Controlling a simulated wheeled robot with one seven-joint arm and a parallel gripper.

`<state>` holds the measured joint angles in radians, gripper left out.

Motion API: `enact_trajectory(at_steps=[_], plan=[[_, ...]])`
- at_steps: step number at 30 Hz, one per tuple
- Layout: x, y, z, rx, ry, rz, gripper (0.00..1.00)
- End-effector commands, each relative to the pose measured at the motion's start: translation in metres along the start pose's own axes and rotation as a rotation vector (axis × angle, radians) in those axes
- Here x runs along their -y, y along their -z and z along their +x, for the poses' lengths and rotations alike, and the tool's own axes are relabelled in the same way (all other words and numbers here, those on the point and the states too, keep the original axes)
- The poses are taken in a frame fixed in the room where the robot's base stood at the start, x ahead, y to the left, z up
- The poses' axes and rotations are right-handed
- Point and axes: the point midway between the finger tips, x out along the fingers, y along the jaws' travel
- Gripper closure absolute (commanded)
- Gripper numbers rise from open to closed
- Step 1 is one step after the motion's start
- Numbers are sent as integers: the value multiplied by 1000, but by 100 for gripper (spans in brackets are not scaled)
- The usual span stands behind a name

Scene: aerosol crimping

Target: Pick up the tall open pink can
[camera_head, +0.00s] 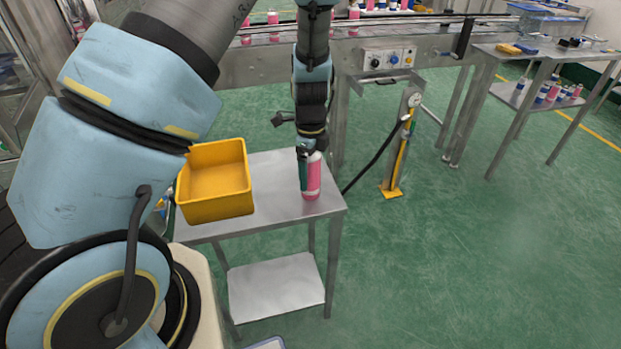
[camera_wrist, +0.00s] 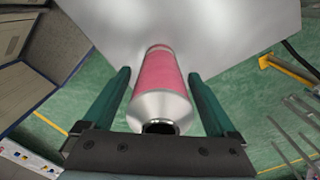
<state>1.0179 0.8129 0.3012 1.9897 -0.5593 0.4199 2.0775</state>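The tall pink can (camera_head: 312,176) stands upright on the small metal table, near its right side. In the wrist view the can (camera_wrist: 160,82) has a pink body, a silver shoulder and a dark open mouth facing the camera. My gripper (camera_head: 306,168) is at the can, pointing down. In the wrist view its two green fingers (camera_wrist: 160,90) lie on either side of the can, with a visible gap on each side, so it is open. The head view shows one finger in front of the can's left part.
A yellow bin (camera_head: 216,208) stands on the same metal table (camera_head: 275,222), left of the can. A gauge post with a yellow foot (camera_head: 391,189) stands on the floor to the right. A conveyor with pink cans (camera_head: 354,14) runs behind. A side table (camera_head: 535,105) holds several cans.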

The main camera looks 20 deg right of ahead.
Motion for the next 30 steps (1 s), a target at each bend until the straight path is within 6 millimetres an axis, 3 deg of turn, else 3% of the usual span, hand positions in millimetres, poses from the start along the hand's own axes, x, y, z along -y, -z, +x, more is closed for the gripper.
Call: enact_trajectory(at_steps=[2, 21, 30], plan=[[0, 0, 0, 0, 0, 0, 18], [0, 0, 0, 0, 0, 0, 90], [0, 0, -2, 0, 1, 0, 91]])
